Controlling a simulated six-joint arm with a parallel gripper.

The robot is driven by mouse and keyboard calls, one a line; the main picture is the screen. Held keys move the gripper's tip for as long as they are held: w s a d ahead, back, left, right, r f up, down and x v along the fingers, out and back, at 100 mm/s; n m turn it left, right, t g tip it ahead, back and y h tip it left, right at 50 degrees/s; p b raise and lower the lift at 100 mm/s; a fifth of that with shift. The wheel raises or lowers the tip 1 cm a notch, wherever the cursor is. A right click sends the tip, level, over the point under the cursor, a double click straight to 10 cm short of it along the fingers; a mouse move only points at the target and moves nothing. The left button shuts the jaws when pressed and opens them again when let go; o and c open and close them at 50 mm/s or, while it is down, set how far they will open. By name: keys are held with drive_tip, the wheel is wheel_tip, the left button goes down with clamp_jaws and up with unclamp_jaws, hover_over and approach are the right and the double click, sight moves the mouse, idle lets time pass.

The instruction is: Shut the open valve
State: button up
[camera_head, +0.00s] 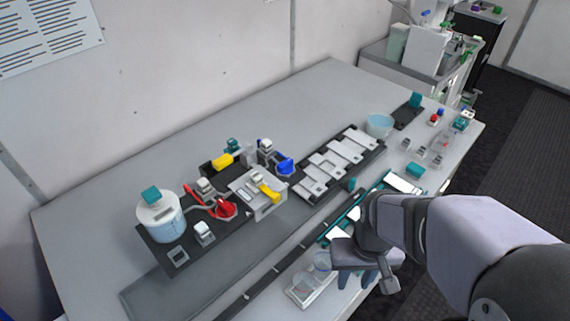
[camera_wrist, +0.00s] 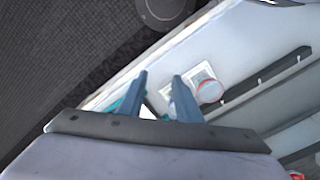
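The foam proportioner stands on the table left of centre in the head view, on a dark base plate (camera_head: 178,262). It has a clear tank (camera_head: 160,222) with a teal cap, a red valve handle (camera_head: 224,208), a yellow handle (camera_head: 269,192) on a grey box, another yellow part (camera_head: 222,160) behind, and a blue handle (camera_head: 285,166). I cannot tell from their angles which valve is open. My gripper (camera_head: 372,276) hangs near the table's front edge, right of the proportioner and away from it. In the wrist view its two blue fingers (camera_wrist: 159,76) are apart with nothing held between them.
A dark rack (camera_head: 352,141) with grey plates lies right of the proportioner. A teal-edged tray (camera_head: 403,182) is partly hidden behind my arm. A round clear dish on a white holder (camera_head: 302,290) stands near my gripper. The table's back left is clear.

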wheel_tip(320, 180, up, 15)
drive_tip(key=m+p, duration=0.3)
drive_tip(key=m, duration=0.6)
hover_over(285, 162)
drive_tip(key=shift+r, duration=0.2)
drive_tip(key=shift+f+p, duration=1.05)
drive_tip(key=shift+f, duration=2.55)
clamp_jaws()
